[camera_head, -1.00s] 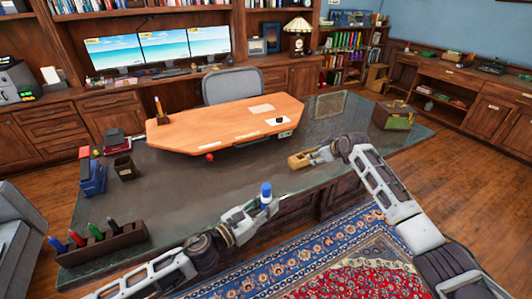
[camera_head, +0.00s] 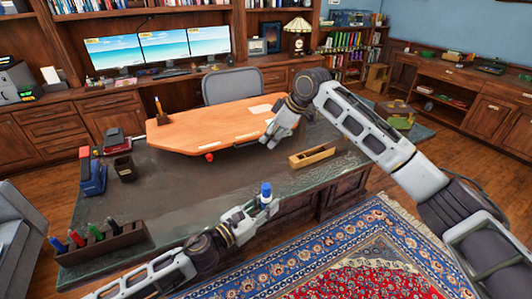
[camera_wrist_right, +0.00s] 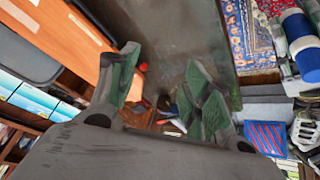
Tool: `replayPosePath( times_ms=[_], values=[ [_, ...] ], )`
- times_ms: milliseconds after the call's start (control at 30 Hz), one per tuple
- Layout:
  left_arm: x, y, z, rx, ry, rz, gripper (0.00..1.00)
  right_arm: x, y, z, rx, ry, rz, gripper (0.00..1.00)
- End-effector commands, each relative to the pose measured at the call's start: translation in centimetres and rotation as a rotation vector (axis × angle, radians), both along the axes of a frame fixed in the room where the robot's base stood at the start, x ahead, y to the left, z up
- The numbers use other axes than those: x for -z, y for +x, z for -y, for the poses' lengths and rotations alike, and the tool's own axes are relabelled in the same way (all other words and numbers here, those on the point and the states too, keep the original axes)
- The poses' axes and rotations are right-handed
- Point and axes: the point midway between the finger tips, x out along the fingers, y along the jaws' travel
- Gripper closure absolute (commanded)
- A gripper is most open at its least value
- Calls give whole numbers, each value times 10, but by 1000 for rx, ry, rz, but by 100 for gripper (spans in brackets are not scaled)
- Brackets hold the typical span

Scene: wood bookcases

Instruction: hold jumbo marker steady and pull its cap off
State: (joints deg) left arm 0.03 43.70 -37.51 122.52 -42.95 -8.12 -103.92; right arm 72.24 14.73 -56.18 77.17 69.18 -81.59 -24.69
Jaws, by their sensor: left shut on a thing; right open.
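The jumbo marker (camera_head: 266,194) is upright with a blue cap and a white band below it. My left gripper (camera_head: 265,207) is shut on its lower part and holds it near the front edge of the dark desk; the fingers hide much of the body. The marker also shows at the upper right of the right wrist view (camera_wrist_right: 302,42). My right gripper (camera_head: 273,137) is open and empty, raised over the desk, beyond and above the marker and apart from it. Its green-padded fingers (camera_wrist_right: 165,90) are spread in the wrist view.
A wooden tray (camera_head: 312,156) lies on the dark desk (camera_head: 200,190), right of the marker. A rack (camera_head: 110,243) with several markers stands at the front left. A raised orange wooden top (camera_head: 215,127) is behind. Blue holders (camera_head: 93,177) and a dark cup (camera_head: 124,167) stand left.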

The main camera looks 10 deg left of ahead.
Motion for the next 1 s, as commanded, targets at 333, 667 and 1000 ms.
replayPosePath(
  times_ms=[333, 667, 1000],
  values=[
    [0, 0, 0, 0, 0, 0, 100, -29, -68, -20, -155, -162, -62, 51],
    [0, 0, 0, 0, 0, 0, 100, -43, -129, -17, -273, -357, -128, 51],
    [0, 0, 0, 0, 0, 0, 100, -50, -168, -4, -335, -506, -179, 51]
  ],
)
